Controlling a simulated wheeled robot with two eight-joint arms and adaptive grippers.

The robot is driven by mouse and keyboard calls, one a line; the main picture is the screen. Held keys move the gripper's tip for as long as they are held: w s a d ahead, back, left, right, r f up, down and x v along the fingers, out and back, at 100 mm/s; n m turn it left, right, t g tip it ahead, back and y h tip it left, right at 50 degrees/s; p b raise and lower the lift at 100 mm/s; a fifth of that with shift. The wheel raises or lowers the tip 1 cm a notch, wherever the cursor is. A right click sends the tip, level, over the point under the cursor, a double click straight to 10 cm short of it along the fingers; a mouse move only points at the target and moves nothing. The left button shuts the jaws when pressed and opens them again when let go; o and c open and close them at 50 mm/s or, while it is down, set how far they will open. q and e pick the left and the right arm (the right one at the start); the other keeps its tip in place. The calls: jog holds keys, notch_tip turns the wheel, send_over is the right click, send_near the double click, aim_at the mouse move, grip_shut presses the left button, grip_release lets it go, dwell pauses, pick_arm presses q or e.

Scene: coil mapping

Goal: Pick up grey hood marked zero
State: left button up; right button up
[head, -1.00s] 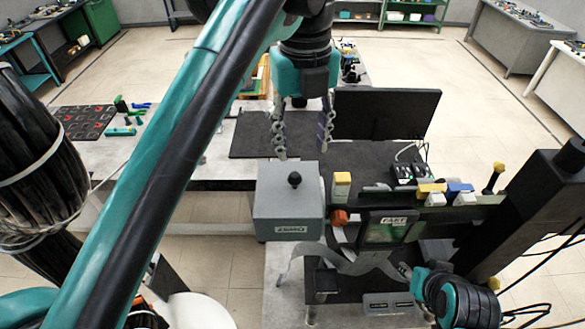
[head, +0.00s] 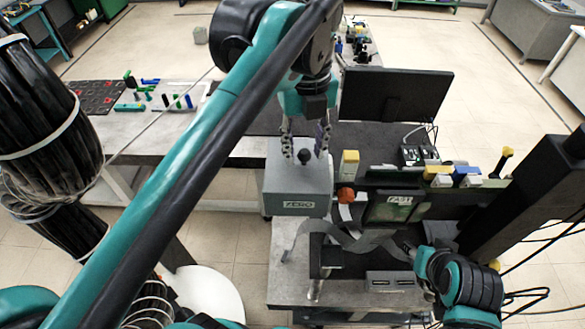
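The grey hood (head: 285,185) is a box with a black round knob (head: 306,156) on top and a label reading ZERO on its front. It stands upright left of the machine in the middle of the head view. My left gripper (head: 305,148) points down over the hood. Its two chain-like fingers are apart, one on each side of the knob; I cannot see contact. My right gripper (head: 410,253) is at the lower right, by the end of a grey strip; its fingers are too small to read.
A black monitor (head: 398,103) stands behind the hood. A yellow-topped block (head: 349,163) and an orange-red part (head: 346,195) are close on the hood's right. A panel (head: 392,208) and a grey curved strip (head: 352,242) lie right and front.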

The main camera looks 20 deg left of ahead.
pick_arm(q)
jog(key=shift+w, duration=0.1)
grip_shut()
jog(key=shift+r, duration=0.15)
